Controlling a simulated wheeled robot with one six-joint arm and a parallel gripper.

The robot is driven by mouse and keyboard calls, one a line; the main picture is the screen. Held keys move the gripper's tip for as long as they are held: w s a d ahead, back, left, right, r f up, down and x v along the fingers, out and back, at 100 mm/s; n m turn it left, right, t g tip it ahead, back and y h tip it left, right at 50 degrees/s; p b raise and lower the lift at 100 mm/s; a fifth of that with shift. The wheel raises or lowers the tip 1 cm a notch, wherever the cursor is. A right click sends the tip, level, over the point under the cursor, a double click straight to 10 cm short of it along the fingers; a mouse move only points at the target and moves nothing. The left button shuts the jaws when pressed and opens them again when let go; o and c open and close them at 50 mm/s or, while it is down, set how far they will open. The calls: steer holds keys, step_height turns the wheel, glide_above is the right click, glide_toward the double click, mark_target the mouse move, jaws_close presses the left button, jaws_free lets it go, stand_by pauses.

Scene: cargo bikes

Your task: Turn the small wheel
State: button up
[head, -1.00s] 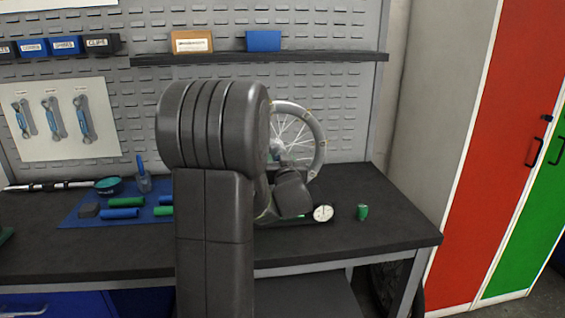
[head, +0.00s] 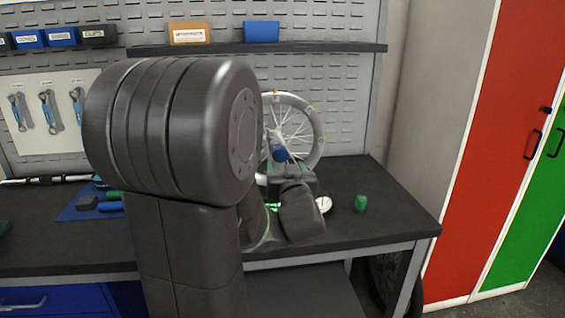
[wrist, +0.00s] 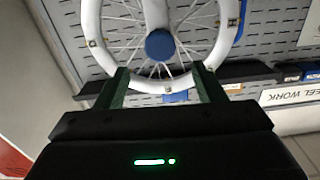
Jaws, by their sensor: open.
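The small wheel (head: 314,129) has a pale grey rim and thin spokes. It stands upright at the back of the bench in the head view, its left part hidden behind my arm. In the wrist view the rim (wrist: 104,65) fills the upper middle, with a blue hub cap (wrist: 160,45) at its centre. My gripper (wrist: 160,82) is open, its two green fingers apart on either side of the lower rim in the picture. I cannot tell whether a finger touches the rim. In the head view my arm hides most of my gripper.
A dial gauge (head: 324,204) and a green cup (head: 361,203) are on the dark bench (head: 390,225), right of my arm. A blue mat (head: 75,207) with tools lies at left. A shelf (head: 340,47) runs above the wheel. The bench's right end is mostly clear.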

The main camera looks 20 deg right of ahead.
mark_target(281, 155)
steer(key=v, duration=0.2)
steer(key=shift+s, duration=0.4)
steer(key=shift+w, duration=0.1)
steer(key=p+x, duration=0.1)
steer(key=x, duration=1.2)
steer(key=shift+w, duration=0.35)
steer(key=shift+r+p, duration=0.1)
steer(key=shift+p, duration=0.2)
steer(key=shift+a, duration=0.1)
